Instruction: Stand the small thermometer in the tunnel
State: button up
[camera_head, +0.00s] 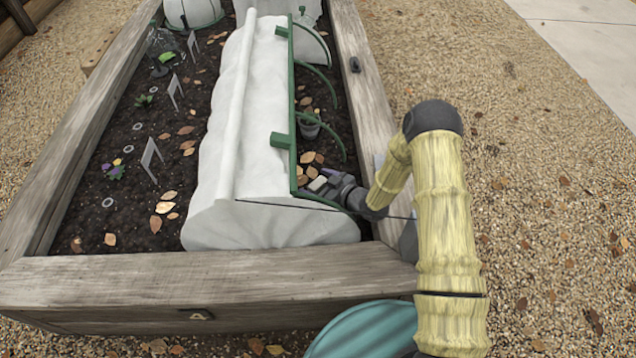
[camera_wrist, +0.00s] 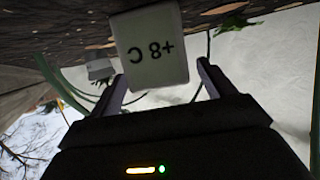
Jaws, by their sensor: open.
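The small thermometer (camera_wrist: 152,55) is a pale block marked "+8 C". It shows upside down in the wrist view, where the soil is at the top, so it looks upright with its base at or close to the soil. My gripper (camera_wrist: 161,76) is open, with one finger on each side of it; a narrow gap shows beside the right finger. In the head view my gripper (camera_head: 325,186) reaches low under the open side of the white tunnel (camera_head: 236,130), and a small pale block, likely the thermometer (camera_head: 318,183), shows at its tip.
Green hoops and a rail (camera_head: 291,100) frame the tunnel's open right side, close to my arm. The wooden bed wall (camera_head: 365,100) lies beneath my forearm. Dry leaves (camera_head: 308,157) lie on the soil.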

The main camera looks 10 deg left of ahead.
aim_at(318, 182)
notch_tip(318, 182, up, 10)
jog(key=p, duration=0.4)
dwell(0.3)
